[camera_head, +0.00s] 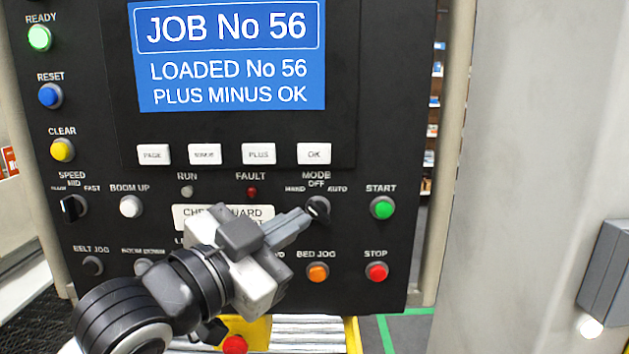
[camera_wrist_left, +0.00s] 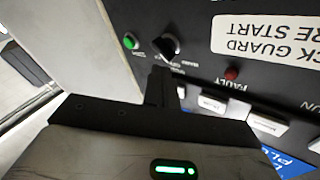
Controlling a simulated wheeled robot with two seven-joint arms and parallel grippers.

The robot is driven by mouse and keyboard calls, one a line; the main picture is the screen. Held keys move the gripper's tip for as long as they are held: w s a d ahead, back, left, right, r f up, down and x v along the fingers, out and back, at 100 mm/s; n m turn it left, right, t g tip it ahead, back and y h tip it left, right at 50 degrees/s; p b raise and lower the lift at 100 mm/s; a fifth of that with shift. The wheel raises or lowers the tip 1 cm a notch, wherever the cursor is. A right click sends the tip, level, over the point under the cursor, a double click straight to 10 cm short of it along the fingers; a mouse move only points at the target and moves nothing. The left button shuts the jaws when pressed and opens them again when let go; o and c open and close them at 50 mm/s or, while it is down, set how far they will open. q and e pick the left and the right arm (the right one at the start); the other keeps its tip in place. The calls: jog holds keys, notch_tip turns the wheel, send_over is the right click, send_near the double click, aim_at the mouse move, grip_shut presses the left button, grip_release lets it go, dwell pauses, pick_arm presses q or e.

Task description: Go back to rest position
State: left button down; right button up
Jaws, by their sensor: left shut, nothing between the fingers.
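My left gripper (camera_head: 302,222) is shut and empty in front of the black control panel (camera_head: 400,120). In the head view its fingertips are just below and left of the MODE knob (camera_head: 317,208). The knob's pointer leans up and to the left. In the left wrist view the shut fingers (camera_wrist_left: 162,75) point toward the panel, with the MODE knob (camera_wrist_left: 168,46) just beyond them. I cannot tell whether they touch the knob. My left forearm and gripper hide part of the white guard label (camera_head: 192,215) and some lower buttons. My right gripper is not in view.
The screen (camera_head: 230,55) reads JOB No 56, LOADED No 56. The green START button (camera_head: 382,207) and red STOP button (camera_head: 377,271) are right of the gripper. A red button (camera_head: 235,345) on yellow sits below my arm. A grey wall (camera_head: 540,130) stands at the right.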

pick_arm(q)
jog(key=a+f+n+g+y, duration=0.1)
jog(key=a+f+n+y, duration=0.25)
jog(key=f, duration=0.95)
jog(key=a+f+n+y, duration=0.2)
jog(key=a+f+n, duration=0.15)
jog(key=f, duration=0.85)
jog(key=s+a+f+n+g+y, duration=0.1)
jog(key=s+a+f+g+y, duration=0.1)
jog(key=s+f, duration=0.6)
jog(key=s+a+f+n+g+y, duration=0.1)
jog(key=s+a+f+n+y, duration=0.1)
jog(key=s+f, duration=0.6)
notch_tip(320, 180, down, 5)
jog(key=shift+a+r+g, duration=0.2)
jog(key=shift+a+g, duration=0.2)
jog(key=shift+a, duration=0.3)
jog(key=shift+s, duration=0.1)
